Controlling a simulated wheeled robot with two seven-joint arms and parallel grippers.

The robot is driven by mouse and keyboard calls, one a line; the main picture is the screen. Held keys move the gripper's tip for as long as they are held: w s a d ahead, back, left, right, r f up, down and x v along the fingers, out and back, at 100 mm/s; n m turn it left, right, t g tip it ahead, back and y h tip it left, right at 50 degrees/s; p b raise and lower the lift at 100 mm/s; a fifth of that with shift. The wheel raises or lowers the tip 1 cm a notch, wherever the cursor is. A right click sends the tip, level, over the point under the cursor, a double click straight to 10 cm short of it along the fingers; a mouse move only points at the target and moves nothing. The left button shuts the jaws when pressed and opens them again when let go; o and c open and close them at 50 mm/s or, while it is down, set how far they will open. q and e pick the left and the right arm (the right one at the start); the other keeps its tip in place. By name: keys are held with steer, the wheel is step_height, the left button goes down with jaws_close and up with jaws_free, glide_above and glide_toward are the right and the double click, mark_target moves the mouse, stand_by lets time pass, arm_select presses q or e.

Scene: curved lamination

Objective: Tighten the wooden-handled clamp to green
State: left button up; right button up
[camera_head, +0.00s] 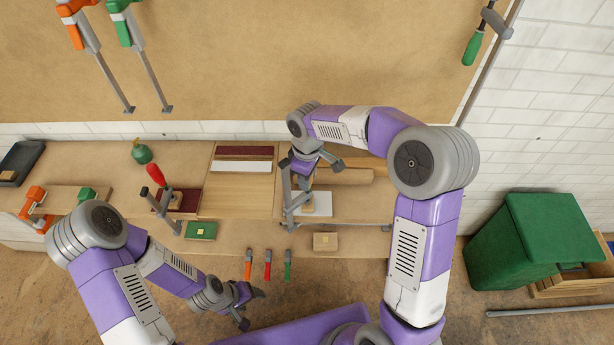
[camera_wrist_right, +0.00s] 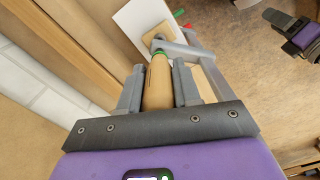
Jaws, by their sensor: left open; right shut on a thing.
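The wooden-handled clamp (camera_head: 290,205) stands upright at the bench's front edge, its grey bar and arm beside a pale block and white sheet. In the right wrist view its wooden handle (camera_wrist_right: 158,88) lies between the two fingers of my right gripper (camera_wrist_right: 157,76), which is shut on it. A green ring (camera_wrist_right: 159,53) shows at the handle's far end, next to the grey clamp arm. In the head view my right gripper (camera_head: 312,160) is above the clamp and hides most of the handle. My left gripper (camera_head: 250,304) is open and empty, low in front of the bench.
A red-handled clamp (camera_head: 160,205) stands left on the bench, near a green box (camera_head: 201,231). Orange, red and green small tools (camera_head: 268,265) line the front. A small wooden box (camera_head: 325,241) lies right of them. A green bin (camera_head: 510,240) stands at right.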

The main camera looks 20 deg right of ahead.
steer(key=m, duration=0.5)
steer(key=shift+m, duration=0.3)
steer(key=m, duration=0.4)
steer(key=shift+m, duration=0.4)
steer(key=shift+m, duration=0.3)
steer(key=o, duration=1.1)
steer(key=shift+c, duration=0.2)
steer(key=shift+r, duration=0.1)
step_height(320, 180, up, 7)
steer(key=shift+r+p, duration=0.2)
steer(key=shift+p, duration=0.2)
